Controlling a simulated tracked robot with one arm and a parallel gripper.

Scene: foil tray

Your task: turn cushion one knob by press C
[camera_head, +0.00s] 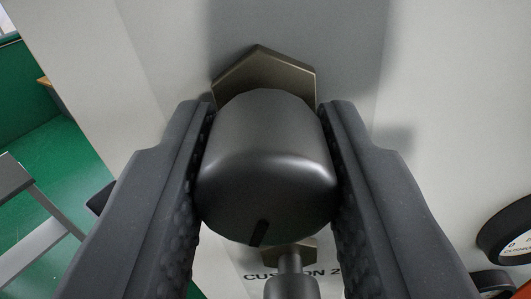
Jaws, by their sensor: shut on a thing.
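A dark grey rounded knob (266,160) with a black pointer mark near its lower edge fills the middle of the view. It sits in front of a bronze hexagonal base (265,72) on a light grey panel. My gripper (266,172) is shut on the knob, one padded finger against its left side and one against its right. The pointer mark points down and slightly left. The label naming this knob is not visible.
Below the knob, a second grey fitting (291,284) with a bronze base stands by a partly hidden "CUSHION 2" label (318,274). A black-rimmed round gauge (507,232) is at the right edge. Green floor (80,165) and a grey rail (40,240) lie at left.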

